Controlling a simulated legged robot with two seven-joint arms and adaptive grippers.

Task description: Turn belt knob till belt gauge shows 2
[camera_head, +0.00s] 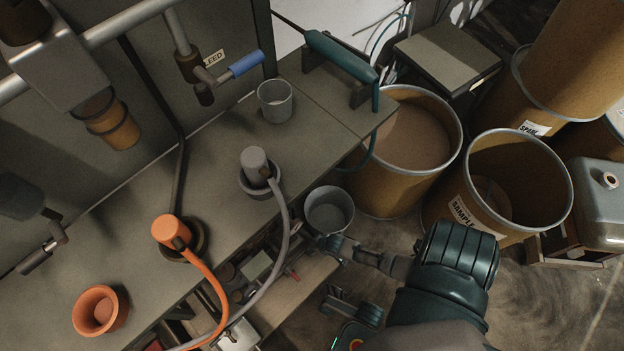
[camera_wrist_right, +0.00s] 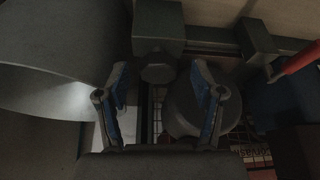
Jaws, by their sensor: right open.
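My right gripper (camera_head: 330,243) reaches in beside the grey bucket at the front edge of the bench, over a low shelf with small fittings. In the right wrist view its two blue-padded fingers (camera_wrist_right: 160,102) are apart, with nothing held between them. A small dark faceted knob-like part (camera_wrist_right: 158,68) shows just beyond the gap, and a dark round part (camera_wrist_right: 195,104) lies behind the right finger. I cannot tell for sure which is the belt knob. No readable belt gauge shows. My left gripper is not in view.
The grey bucket (camera_head: 329,211) is close beside the right gripper. A small red handle (camera_wrist_right: 300,59) is to its right in the wrist view. A grey hose (camera_head: 283,222) and an orange hose (camera_head: 209,276) hang over the bench edge. Brown drums (camera_head: 505,185) stand at right.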

